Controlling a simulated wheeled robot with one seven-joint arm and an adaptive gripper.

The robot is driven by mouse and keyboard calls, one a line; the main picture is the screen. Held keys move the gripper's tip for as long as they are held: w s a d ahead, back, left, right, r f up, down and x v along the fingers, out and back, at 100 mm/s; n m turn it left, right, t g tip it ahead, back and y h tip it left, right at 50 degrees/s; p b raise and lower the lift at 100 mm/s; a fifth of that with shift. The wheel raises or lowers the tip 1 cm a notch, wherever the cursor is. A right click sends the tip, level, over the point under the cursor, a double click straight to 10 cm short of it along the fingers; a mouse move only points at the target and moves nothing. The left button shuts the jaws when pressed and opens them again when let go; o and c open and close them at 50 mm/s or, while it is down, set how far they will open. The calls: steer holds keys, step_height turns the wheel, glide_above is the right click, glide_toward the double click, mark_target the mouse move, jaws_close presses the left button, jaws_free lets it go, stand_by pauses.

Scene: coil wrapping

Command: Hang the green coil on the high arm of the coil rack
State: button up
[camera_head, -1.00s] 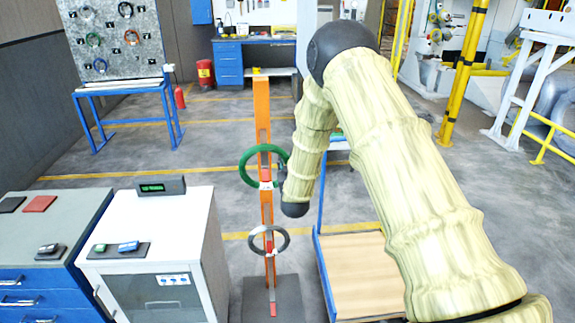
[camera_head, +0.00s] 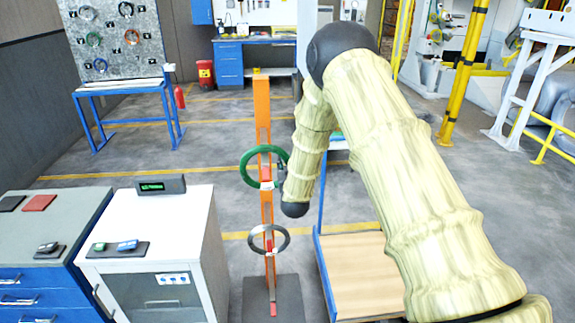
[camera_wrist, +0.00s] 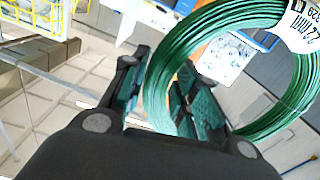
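The green coil (camera_head: 247,165) is upright at the upper part of the orange coil rack (camera_head: 262,110). In the head view its ring surrounds the red-tipped high arm (camera_head: 265,173); whether it rests on that arm is hard to tell. In the wrist view the coil (camera_wrist: 160,85) fills the right side, with a white tag (camera_wrist: 300,28). My gripper (camera_wrist: 160,88) has its fingers apart on either side of the coil's rim, with a gap by the left finger. In the head view my gripper (camera_head: 283,160) is at the coil's right edge, partly hidden by my arm.
A grey coil (camera_head: 253,240) hangs lower on the rack around a red-tipped arm. A white cabinet (camera_head: 150,225) stands to the left, and a blue-framed cart with a wooden deck (camera_head: 360,270) to the right. A pegboard with coils (camera_head: 115,40) is at the back left.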

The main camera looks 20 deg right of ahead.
steer(key=shift+o, duration=1.3)
steer(key=shift+f, duration=0.1)
steer(key=shift+s, duration=0.1)
steer(key=v, duration=1.2)
steer(key=s+a+f+n+g+y+b, duration=0.15)
steer(key=s+f+g, duration=0.25)
steer(key=s+f, duration=0.7)
steer(key=s+a+f+m+g+y+b, duration=0.1)
steer(key=s+a+f+g+y, duration=0.2)
steer(key=s+f, duration=0.85)
steer(key=s+a+f+g+b, duration=0.1)
steer(key=s+f+g, duration=0.4)
steer(key=s, duration=0.9)
steer(key=s+a+f+g+b, duration=0.1)
steer(key=s+a+f+g, duration=0.2)
steer(key=s+f, duration=0.7)
steer(key=s+g, duration=0.2)
steer(key=s, duration=0.2)
steer(key=shift+a+f+n+y, duration=0.2)
steer(key=shift+f+n+y, duration=0.1)
steer(key=shift+n+y, duration=0.05)
